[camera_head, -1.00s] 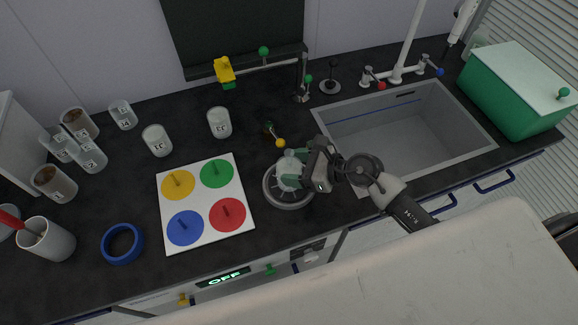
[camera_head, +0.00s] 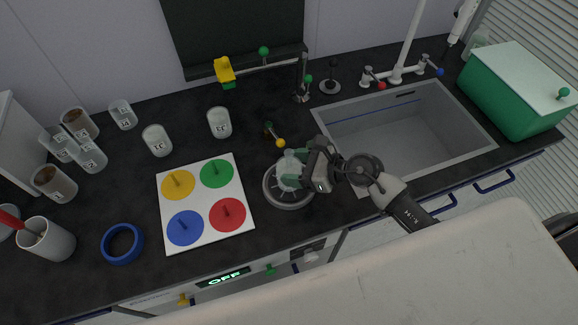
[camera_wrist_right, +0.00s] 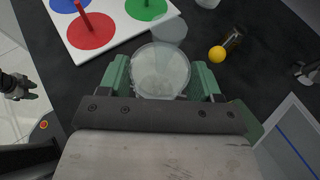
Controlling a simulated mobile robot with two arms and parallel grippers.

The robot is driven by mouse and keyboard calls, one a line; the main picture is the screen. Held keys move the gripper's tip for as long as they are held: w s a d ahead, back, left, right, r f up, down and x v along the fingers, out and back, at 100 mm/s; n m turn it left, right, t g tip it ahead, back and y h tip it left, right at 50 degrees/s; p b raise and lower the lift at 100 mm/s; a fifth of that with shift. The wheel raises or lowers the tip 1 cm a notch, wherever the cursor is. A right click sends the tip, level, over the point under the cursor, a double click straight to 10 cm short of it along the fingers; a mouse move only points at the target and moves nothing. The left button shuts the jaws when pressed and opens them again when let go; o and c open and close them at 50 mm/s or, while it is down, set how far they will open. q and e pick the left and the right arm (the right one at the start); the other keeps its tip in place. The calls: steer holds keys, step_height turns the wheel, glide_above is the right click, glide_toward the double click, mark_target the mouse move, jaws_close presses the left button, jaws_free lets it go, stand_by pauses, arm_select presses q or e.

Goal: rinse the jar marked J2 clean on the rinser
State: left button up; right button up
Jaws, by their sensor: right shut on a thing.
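My right gripper (camera_head: 295,170) is shut on a translucent jar (camera_head: 289,171), which also shows between the green fingers in the right wrist view (camera_wrist_right: 160,70). The jar is over the round grey rinser (camera_head: 290,201) on the counter, left of the sink. Whether it touches the rinser is hard to tell. I cannot read a mark on it, and the gripper hides part of its side. A dark gripper, seemingly my left (camera_wrist_right: 18,85), shows small at the left edge of the right wrist view, away from the jar; its opening is unclear.
A white board (camera_head: 245,219) with four coloured discs lies left of the rinser. Several jars and cups stand farther left, near a blue ring (camera_head: 122,243). A yellow-knobbed valve (camera_head: 274,136) is behind the rinser. The sink (camera_head: 400,140) is at right, with a green box (camera_head: 510,95) beyond.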

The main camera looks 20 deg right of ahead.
stand_by(0.4)
step_height(320, 180, up, 9)
steer(key=p, duration=0.8)
